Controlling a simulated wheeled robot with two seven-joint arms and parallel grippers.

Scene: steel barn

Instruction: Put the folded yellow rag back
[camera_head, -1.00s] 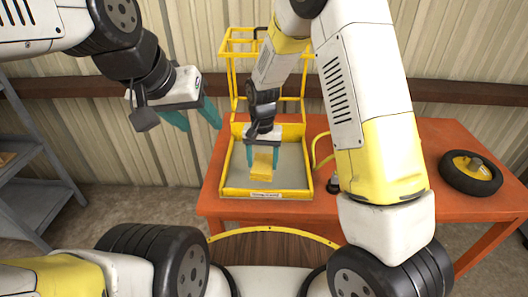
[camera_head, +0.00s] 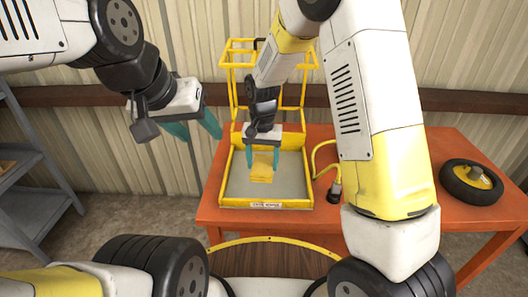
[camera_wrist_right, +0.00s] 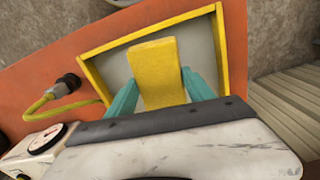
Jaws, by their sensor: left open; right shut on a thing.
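The folded yellow rag (camera_head: 262,172) is between the fingers of my right gripper (camera_head: 263,158), which is shut on it. In the right wrist view the rag (camera_wrist_right: 158,75) hangs out past the teal fingertips. It is over the grey floor of the yellow-rimmed tray (camera_head: 228,190); I cannot tell whether it touches that floor. The tray also shows in the wrist view (camera_wrist_right: 108,38). My left gripper (camera_head: 194,132) is open and empty, in the air left of the tray.
The tray sits on an orange table (camera_head: 400,165), with a yellow frame (camera_head: 232,75) rising behind it. A yellow hose with a dark end (camera_head: 334,190) lies right of the tray. A black wheel (camera_head: 470,182) lies further right. Grey shelves (camera_head: 30,175) stand at the left.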

